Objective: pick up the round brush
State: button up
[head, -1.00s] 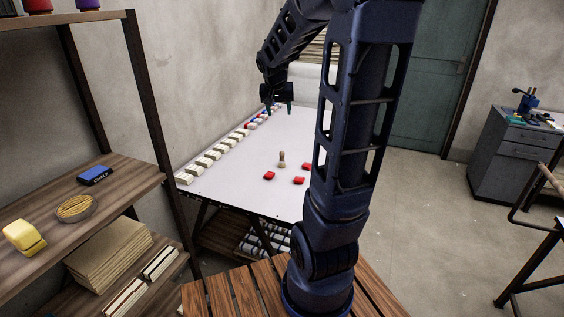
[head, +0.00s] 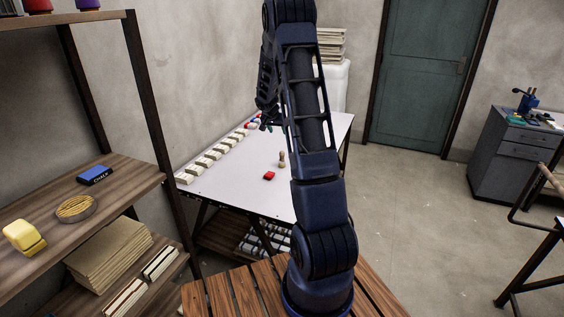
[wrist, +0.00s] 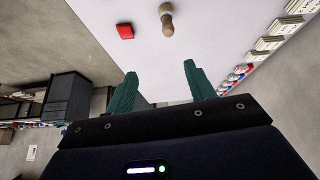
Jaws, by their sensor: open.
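The round brush (head: 282,160) appears to be the small tan-brown piece standing upright on the white table (head: 225,190), with wider ends and a narrow waist. In the wrist view the brush (wrist: 167,18) is at the top edge, beyond my fingertips. My gripper (wrist: 160,72) is open, with two green fingers apart and nothing between them. In the head view my gripper (head: 270,125) is partly hidden by the arm, above the far part of the table and apart from the brush.
A red block (head: 269,175) lies close to the brush; it also shows in the wrist view (wrist: 125,31). A row of several cream blocks (head: 208,160) lines the table's left edge. A wooden shelf (head: 120,185) stands at left. My arm covers the table's right part.

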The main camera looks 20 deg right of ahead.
jog(key=m, duration=0.1)
send_near(283, 157)
jog(key=w, duration=0.2)
jog(key=x, duration=0.6)
jog(key=shift+s+a+f, duration=0.15)
jog(key=shift+s+a, duration=0.05)
jog(key=shift+s, duration=0.15)
jog(key=x, duration=0.4)
jog(key=shift+w+d, duration=0.1)
jog(key=shift+d, duration=0.2)
jog(key=shift+w+d+f, duration=0.2)
jog(key=shift+w+f, duration=0.1)
jog(key=shift+f, duration=0.3)
jog(key=c, duration=1)
jog(key=shift+c, duration=0.2)
